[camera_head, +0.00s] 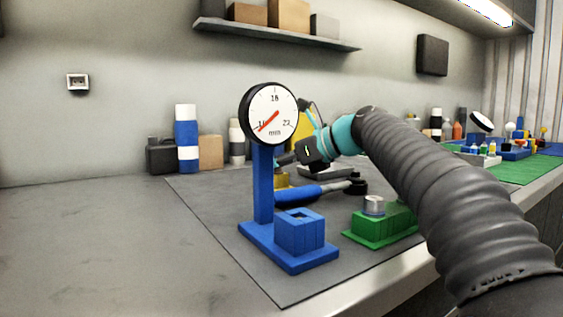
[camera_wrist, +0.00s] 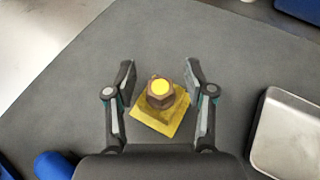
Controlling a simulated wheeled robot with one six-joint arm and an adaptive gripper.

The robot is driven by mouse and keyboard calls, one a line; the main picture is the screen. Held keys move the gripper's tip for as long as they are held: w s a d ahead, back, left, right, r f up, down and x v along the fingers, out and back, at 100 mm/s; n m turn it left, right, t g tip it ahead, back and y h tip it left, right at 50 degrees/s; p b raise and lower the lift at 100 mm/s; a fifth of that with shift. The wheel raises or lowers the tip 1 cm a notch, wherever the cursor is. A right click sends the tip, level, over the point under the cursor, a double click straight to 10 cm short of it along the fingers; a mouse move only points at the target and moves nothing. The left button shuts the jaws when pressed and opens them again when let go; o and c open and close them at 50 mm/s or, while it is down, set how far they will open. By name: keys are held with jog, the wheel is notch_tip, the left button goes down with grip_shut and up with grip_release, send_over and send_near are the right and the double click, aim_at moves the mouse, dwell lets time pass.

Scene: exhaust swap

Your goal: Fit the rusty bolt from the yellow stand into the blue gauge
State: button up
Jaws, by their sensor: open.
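The rusty bolt (camera_wrist: 152,102) stands in the yellow stand (camera_wrist: 143,116) in the wrist view, its hexagonal brown head with a yellow top facing me. My gripper (camera_wrist: 160,70) is open, with one finger on each side of the bolt and a gap on both sides. In the head view the blue gauge (camera_head: 264,190) stands upright on the mat, with a round dial on top and a blue block with a square opening on its base. The yellow stand (camera_head: 281,181) shows only partly there, behind the gauge's post. The bolt is hidden in that view.
A blue-handled tool (camera_head: 298,193) lies behind the gauge block. A green block (camera_head: 366,232) with a metal cylinder stands to its right. A silver-topped case (camera_wrist: 290,135) lies right of the stand in the wrist view. The grey mat left of the gauge is clear.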

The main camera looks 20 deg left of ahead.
grip_shut()
jog(key=shift+r+p, duration=1.15)
jog(key=shift+p, duration=0.3)
dwell(0.3)
jog(key=shift+r, duration=3.45)
